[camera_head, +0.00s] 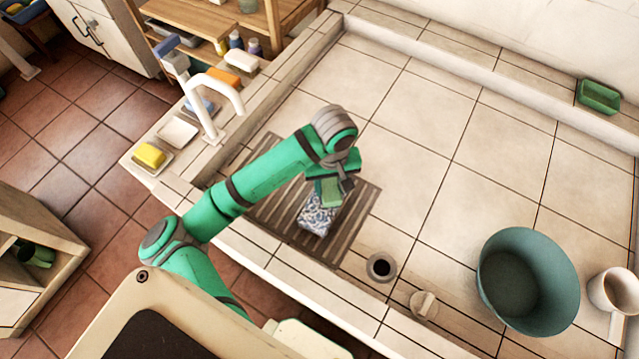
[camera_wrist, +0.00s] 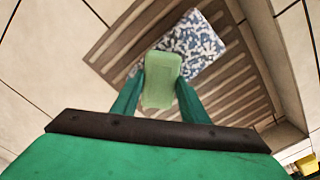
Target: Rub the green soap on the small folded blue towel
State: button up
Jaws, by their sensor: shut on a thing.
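The green soap (camera_wrist: 161,80) is a pale green block held between the two fingers of my gripper (camera_wrist: 160,92). In the head view the soap (camera_head: 331,193) shows just below my gripper (camera_head: 338,185). The small folded blue towel (camera_wrist: 196,42) has a blue and white pattern and lies on a brown slatted mat. In the head view the towel (camera_head: 317,217) sits right below and beside the soap. The soap overlaps part of the towel in both views. I cannot tell whether they touch.
The slatted mat (camera_head: 352,222) lies in the tiled basin. A teal bowl (camera_head: 528,280), a white mug (camera_head: 613,291), a drain hole (camera_head: 381,267) and a round stopper (camera_head: 424,304) are to the right.

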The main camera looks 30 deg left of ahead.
jog(key=shift+w+r, duration=0.1)
jog(key=shift+w, duration=0.25)
notch_tip(320, 180, up, 2)
jog(key=shift+w+d+r, duration=0.1)
jog(key=shift+d+r, duration=0.05)
jog(key=shift+r, duration=0.1)
jog(key=shift+s+a+r, duration=0.15)
jog(key=shift+r, duration=0.6)
jog(key=shift+s+a+r, duration=0.1)
jog(key=shift+s+r, duration=0.05)
jog(key=shift+r, duration=0.6)
jog(key=shift+d+r, duration=0.1)
jog(key=shift+r, duration=1.15)
jog(key=shift+w, duration=0.15)
